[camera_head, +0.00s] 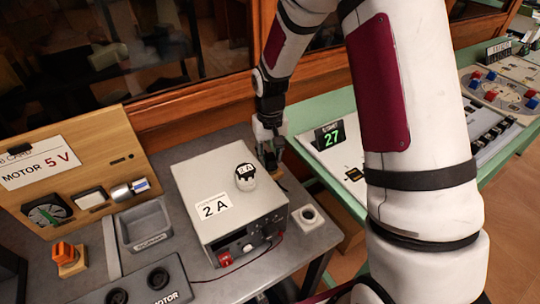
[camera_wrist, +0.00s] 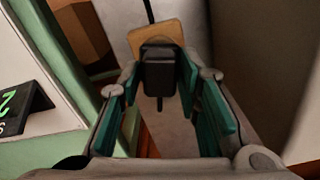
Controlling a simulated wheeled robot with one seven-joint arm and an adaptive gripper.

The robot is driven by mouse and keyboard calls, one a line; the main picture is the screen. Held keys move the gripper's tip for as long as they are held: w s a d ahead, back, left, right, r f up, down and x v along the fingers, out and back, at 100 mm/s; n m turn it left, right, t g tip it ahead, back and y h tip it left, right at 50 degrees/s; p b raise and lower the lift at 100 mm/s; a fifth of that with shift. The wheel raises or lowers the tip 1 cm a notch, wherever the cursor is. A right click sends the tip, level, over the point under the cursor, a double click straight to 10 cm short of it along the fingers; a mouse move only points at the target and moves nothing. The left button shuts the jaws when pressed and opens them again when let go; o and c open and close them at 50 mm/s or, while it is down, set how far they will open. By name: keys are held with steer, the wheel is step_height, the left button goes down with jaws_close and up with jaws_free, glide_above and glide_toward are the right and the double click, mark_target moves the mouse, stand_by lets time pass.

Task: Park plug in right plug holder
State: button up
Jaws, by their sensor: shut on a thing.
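My gripper (camera_head: 268,152) is low behind the right rear corner of the grey power box labelled 2 A (camera_head: 205,170). In the wrist view its teal-padded fingers (camera_wrist: 160,95) are shut on a black plug (camera_wrist: 160,72). A thin dark prong or cable points from the plug towards the camera. A tan block (camera_wrist: 152,33) lies just beyond the plug; whether they touch is unclear. I cannot tell for certain which part is the right plug holder.
A pale block with a round hole (camera_head: 308,215) stands at the box's right front. A grey tray (camera_head: 146,226), an orange switch (camera_head: 66,254) and a MOTOR socket unit (camera_head: 135,287) lie left. A green bench with a display (camera_head: 329,136) is right. The wooden window frame is close behind.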

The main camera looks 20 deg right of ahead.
steer(key=shift+f, duration=0.2)
steer(key=o, duration=1.7)
steer(key=shift+r+p, duration=1.6)
steer(key=shift+r, duration=1.95)
